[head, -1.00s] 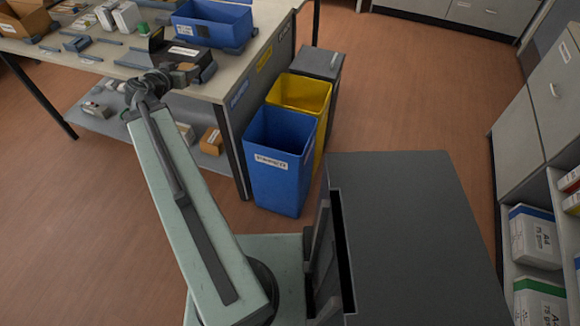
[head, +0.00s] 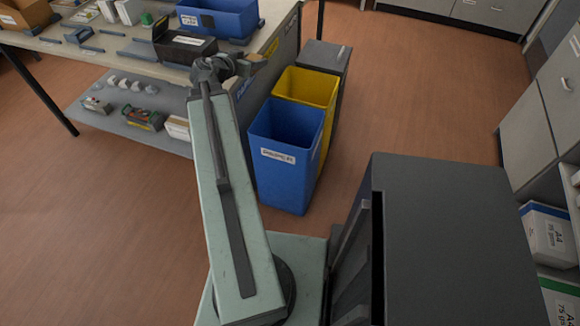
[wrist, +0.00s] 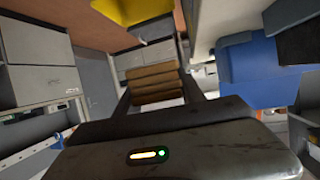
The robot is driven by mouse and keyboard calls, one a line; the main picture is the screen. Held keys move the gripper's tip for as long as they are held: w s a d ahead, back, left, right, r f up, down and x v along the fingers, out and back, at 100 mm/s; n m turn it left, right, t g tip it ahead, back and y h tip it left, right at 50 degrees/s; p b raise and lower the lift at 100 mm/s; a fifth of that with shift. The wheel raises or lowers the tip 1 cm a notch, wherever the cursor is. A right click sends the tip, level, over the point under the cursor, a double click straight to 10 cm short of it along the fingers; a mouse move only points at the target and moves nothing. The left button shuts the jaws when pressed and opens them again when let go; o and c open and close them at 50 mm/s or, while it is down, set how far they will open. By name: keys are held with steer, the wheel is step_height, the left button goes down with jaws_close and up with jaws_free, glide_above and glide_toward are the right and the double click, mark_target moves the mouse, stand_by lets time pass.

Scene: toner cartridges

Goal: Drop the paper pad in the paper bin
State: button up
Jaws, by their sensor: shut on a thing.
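The paper bin is the blue open-topped bin (head: 284,185) with a white label, standing on the floor beside the workbench; no contents can be made out. My gripper (head: 250,65) is above the bench's edge, up and to the left of the blue bin's opening, not over it. In the wrist view, a brown, ridged block, seemingly the paper pad (wrist: 155,86), sits between the two fingers of my gripper (wrist: 157,88). In the head view the pad (head: 259,58) is small, partly hidden by the gripper.
A yellow bin (head: 308,86) and a dark grey bin (head: 326,56) stand behind the blue one. The workbench (head: 110,48) holds a blue tray (head: 220,20) and a black box (head: 185,45) near the gripper. Open floor (head: 420,110) lies right of the bins.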

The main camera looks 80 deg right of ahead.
steer(key=s+d+f+m+g+b, duration=0.1)
steer(key=s+f+b, duration=0.3)
steer(key=f+b, duration=0.2)
steer(key=s+f+m+g+y+b, duration=0.1)
steer(key=s+f+b, duration=0.4)
steer(key=f+b, duration=0.2)
steer(key=s+d+f+m+g+y+b, duration=0.1)
steer(key=s+f+m+g+b, duration=0.1)
steer(key=s+f+b, duration=0.2)
step_height(320, 180, down, 6)
steer(key=b, duration=0.3)
steer(key=shift+s+d+f, duration=0.2)
steer(key=shift+d+f, duration=0.05)
steer(key=shift+d, duration=0.1)
steer(key=o, duration=1.4)
